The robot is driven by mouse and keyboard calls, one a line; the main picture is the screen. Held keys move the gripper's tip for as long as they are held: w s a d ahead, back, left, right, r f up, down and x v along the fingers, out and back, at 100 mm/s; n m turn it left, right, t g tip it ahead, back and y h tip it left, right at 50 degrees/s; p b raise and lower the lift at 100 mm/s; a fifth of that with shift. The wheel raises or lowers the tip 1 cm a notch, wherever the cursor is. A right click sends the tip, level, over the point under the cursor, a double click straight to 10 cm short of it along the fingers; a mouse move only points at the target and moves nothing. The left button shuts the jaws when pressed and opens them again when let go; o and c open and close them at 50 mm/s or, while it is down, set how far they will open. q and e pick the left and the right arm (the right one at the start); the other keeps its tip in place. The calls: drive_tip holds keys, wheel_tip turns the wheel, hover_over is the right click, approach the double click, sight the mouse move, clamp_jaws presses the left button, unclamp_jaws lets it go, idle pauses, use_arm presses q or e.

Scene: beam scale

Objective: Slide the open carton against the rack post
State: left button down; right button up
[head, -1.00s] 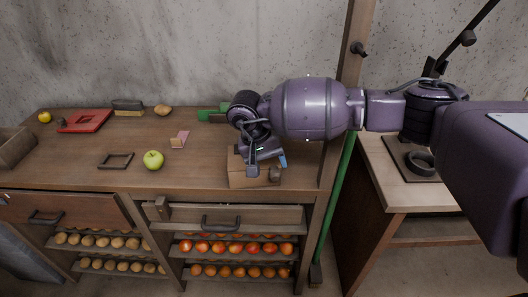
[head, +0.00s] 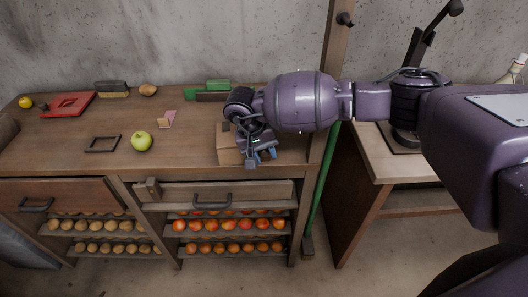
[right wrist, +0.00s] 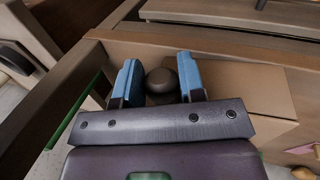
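The brown carton (head: 229,155) stands near the front edge of the wooden rack's top. My right gripper (head: 262,157) is low at its right side and hides much of it. In the right wrist view the carton (right wrist: 245,90) lies beyond the fingers. My right gripper (right wrist: 158,80) has its blue fingers apart there, with a dark round thing (right wrist: 161,81) between them; I cannot tell whether they touch it. The wooden rack post (head: 333,60) rises to the right of the carton, with a gap between. The carton's opening is not clearly visible. My left gripper is out of view.
A green apple (head: 141,141), a black frame (head: 103,144) and a pink-topped block (head: 166,120) are left of the carton. Green blocks (head: 207,91) lie behind it. A green pole (head: 322,190) stands beside the post. A side table (head: 390,170) is at right.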

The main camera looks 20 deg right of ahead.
drive_tip(key=c, duration=0.5)
drive_tip(key=shift+s, duration=0.15)
drive_tip(key=shift+s+a+p, duration=0.3)
drive_tip(key=shift+s+p, duration=0.15)
drive_tip(key=shift+s, duration=0.5)
drive_tip(key=shift+s+a+p, duration=0.3)
drive_tip(key=shift+s+p, duration=0.15)
drive_tip(key=shift+s, duration=0.6)
